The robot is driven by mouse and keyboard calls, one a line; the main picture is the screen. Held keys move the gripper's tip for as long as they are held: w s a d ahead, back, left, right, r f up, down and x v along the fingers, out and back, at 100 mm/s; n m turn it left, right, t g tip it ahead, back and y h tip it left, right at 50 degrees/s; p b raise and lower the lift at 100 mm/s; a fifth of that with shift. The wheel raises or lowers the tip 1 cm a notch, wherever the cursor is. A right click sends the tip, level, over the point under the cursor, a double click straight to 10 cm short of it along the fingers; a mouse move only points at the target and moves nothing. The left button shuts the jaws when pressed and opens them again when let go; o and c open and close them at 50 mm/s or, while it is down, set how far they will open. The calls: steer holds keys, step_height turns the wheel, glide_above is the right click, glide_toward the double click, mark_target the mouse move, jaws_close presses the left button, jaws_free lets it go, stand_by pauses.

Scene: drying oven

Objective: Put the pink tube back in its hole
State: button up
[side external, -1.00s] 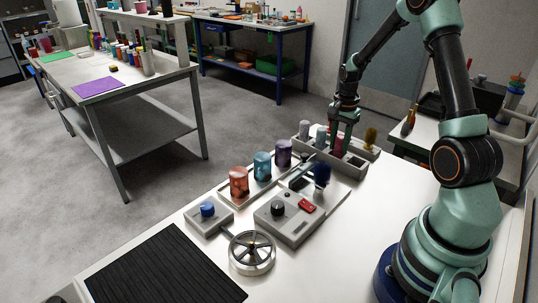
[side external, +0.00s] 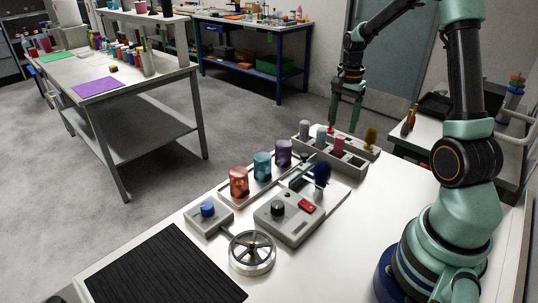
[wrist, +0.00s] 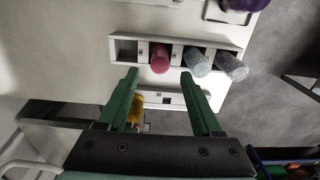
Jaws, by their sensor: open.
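The pink tube (side external: 338,146) stands upright in a compartment of the grey rack (side external: 349,170) at the back of the table. In the wrist view the pink tube (wrist: 160,58) is in the front row, between an empty compartment (wrist: 126,50) and a grey tube (wrist: 197,62). My gripper (side external: 345,130) is open and empty above the rack, clear of the pink tube. In the wrist view my gripper's fingers (wrist: 160,75) are spread apart, with the tube beyond and between their tips. The tube's lower end is hidden inside the rack.
A control box (side external: 290,222) and a handwheel (side external: 251,252) are nearer. The table's right part is bare.

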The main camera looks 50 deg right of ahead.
step_height(320, 180, up, 4)
steer(key=shift+r, duration=0.1)
steer(key=s+a+r+n+t, duration=0.2)
steer(key=a+n, duration=0.4)
steer(key=a, duration=0.2)
steer(key=s+a+r+n+t, duration=0.1)
steer(key=s+a+r+n, duration=0.1)
steer(key=a+n, duration=0.4)
steer(key=s+a+r+n+t, duration=0.2)
steer(key=a+r+n, duration=0.2)
steer(key=a, duration=0.6)
steer(key=shift+a+n+t, duration=0.25)
steer(key=shift+n+t, duration=0.05)
steer(key=shift+n, duration=0.7)
steer(key=shift+o, duration=0.3)
steer(key=shift+r, duration=0.1)
